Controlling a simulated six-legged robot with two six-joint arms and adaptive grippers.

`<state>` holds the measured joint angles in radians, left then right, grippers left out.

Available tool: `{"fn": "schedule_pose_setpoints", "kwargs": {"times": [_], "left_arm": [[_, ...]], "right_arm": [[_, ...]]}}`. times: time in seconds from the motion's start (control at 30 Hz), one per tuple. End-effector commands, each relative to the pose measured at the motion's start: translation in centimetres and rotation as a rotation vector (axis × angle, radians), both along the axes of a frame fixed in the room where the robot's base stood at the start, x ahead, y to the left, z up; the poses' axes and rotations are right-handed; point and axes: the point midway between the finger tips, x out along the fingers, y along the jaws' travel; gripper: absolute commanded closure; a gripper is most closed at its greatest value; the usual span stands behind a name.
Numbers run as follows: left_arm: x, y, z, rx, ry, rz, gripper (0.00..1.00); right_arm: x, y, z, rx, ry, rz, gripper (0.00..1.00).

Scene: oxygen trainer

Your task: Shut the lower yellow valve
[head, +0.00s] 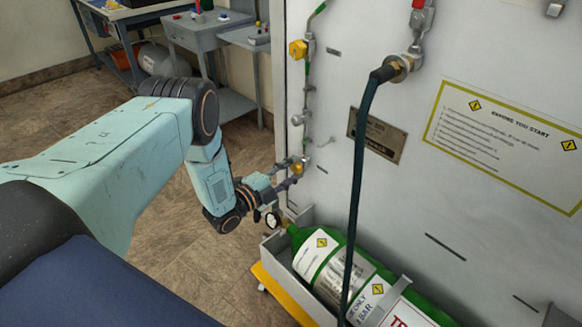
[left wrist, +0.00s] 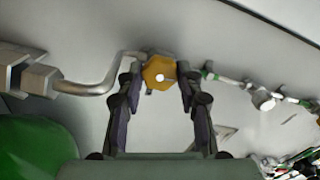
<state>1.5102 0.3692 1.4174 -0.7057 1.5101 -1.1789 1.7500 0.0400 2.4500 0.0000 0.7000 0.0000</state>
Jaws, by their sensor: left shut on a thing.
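In the head view the lower valve (head: 297,168) is partly hidden by the fingers of my left gripper (head: 292,169). An upper yellow valve (head: 298,49) sits higher on the same pipe line, apart from the gripper. My right gripper is not in view.
A green cylinder (head: 330,262) lies in a grey and yellow cradle below the valve, with a gauge (head: 272,220) near its end. A dark hose (head: 362,160) hangs before the white panel (head: 450,60). Grey carts (head: 205,38) stand behind on the tiled floor.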

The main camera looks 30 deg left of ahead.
Motion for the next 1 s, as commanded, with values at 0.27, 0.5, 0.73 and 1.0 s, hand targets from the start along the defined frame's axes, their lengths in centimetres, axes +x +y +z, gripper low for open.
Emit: {"fn": "schedule_pose_setpoints", "kwargs": {"times": [0.27,0.5,0.73,1.0], "left_arm": [[0.07,0.0,0.1,0.057,-0.022,0.001,0.95],[0.1,0.01,0.09,0.064,-0.025,0.001,0.95],[0.1,0.01,0.1,0.064,-0.026,0.0,0.61],[0.05,0.01,0.05,0.063,-0.024,0.001,0.41]], "right_arm": [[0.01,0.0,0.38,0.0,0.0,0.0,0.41],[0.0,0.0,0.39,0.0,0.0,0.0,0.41],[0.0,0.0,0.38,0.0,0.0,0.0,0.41],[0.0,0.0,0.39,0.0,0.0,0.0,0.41]]}}
